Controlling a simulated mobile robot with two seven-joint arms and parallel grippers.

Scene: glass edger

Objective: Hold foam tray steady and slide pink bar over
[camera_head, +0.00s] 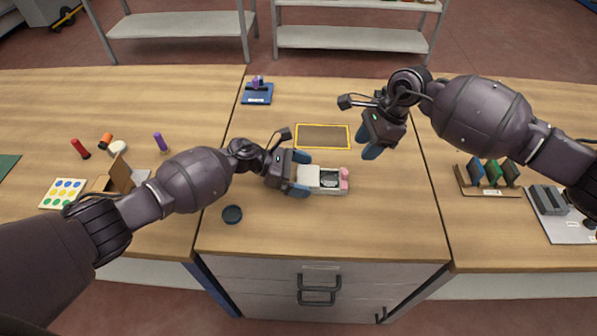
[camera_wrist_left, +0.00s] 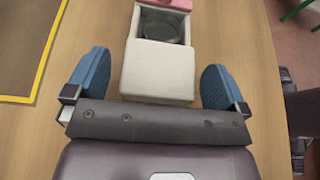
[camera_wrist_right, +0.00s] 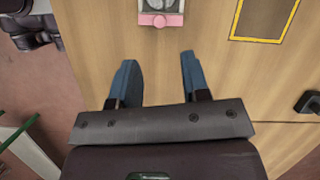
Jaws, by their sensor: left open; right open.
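The foam tray (camera_head: 328,190) lies on the middle of the table. It has a white block (camera_head: 308,176) at its left end and a dark round piece (camera_head: 330,178) in its hollow. The pink bar (camera_head: 344,179) lies across its right end; it also shows in the right wrist view (camera_wrist_right: 161,19). My left gripper (camera_head: 300,174) is open, with its blue fingers on either side of the white block end, apart from it in the left wrist view (camera_wrist_left: 158,85). My right gripper (camera_head: 372,146) is open and empty, above and to the right of the pink bar.
A yellow-edged dark mat (camera_head: 322,136) lies just behind the tray. A blue stand (camera_head: 257,95) is at the back, and a rack of coloured plates (camera_head: 490,178) is at the right. The table right of the tray is clear.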

